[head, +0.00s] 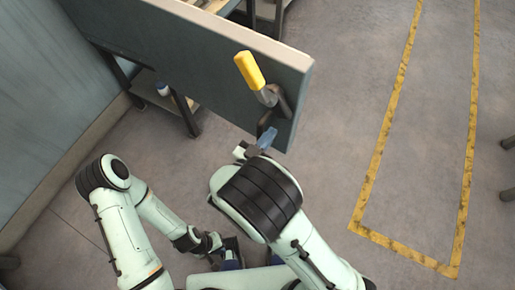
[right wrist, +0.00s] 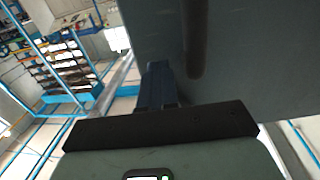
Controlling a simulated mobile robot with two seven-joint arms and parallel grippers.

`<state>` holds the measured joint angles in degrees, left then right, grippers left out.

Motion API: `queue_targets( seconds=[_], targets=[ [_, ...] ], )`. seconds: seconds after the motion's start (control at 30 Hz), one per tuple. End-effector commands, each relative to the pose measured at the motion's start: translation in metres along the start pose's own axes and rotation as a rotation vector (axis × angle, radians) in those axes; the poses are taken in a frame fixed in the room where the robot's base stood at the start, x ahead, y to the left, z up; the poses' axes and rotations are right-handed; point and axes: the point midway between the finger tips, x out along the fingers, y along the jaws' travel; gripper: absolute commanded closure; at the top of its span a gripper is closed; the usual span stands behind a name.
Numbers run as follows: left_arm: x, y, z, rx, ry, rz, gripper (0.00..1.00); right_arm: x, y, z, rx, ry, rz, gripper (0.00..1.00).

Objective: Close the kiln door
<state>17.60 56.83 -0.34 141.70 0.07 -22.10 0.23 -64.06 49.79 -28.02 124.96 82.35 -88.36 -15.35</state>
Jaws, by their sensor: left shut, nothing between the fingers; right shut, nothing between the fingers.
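The kiln door (head: 180,65) is a thick dark grey-green panel with a pale top edge, standing out across the upper part of the head view. Its lever handle has a yellow grip (head: 249,70) and a dark metal base near the door's right end. My right gripper (head: 267,137) is shut and empty, just below the handle's base at the door's face; I cannot tell if it touches. In the right wrist view its dark fingers (right wrist: 157,85) point at the door's face (right wrist: 250,60), beside a dark bar. My left gripper (head: 231,257) is shut and empty, low near my body, partly hidden.
A grey wall surface (head: 50,90) stands at the left. A dark-legged table with a lower shelf (head: 160,93) is behind the door. Yellow floor lines (head: 381,140) mark the open floor at the right. Blue-framed racks show in the right wrist view (right wrist: 60,65).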

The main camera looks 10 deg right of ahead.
Motion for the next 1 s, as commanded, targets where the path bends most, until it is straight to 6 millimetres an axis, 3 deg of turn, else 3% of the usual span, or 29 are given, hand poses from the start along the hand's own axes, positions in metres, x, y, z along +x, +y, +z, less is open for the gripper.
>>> queue_targets(
  seconds=[0.1, 0.23, 0.8, 1.0],
  targets=[
    [-0.002, 0.001, 0.000, 0.000, 0.001, 0.000, 1.00, 0.019, 0.001, -0.001, 0.001, 0.000, 0.003, 1.00],
    [-0.003, 0.001, 0.000, 0.000, 0.001, 0.000, 1.00, 0.030, 0.000, 0.000, 0.001, -0.001, 0.001, 1.00],
    [-0.002, 0.001, 0.000, 0.000, 0.001, 0.000, 1.00, 0.040, 0.001, 0.000, 0.001, -0.001, -0.006, 1.00],
    [0.000, 0.000, 0.000, 0.000, 0.000, 0.000, 1.00, 0.070, 0.007, 0.000, 0.001, 0.000, -0.047, 1.00]
  ],
)
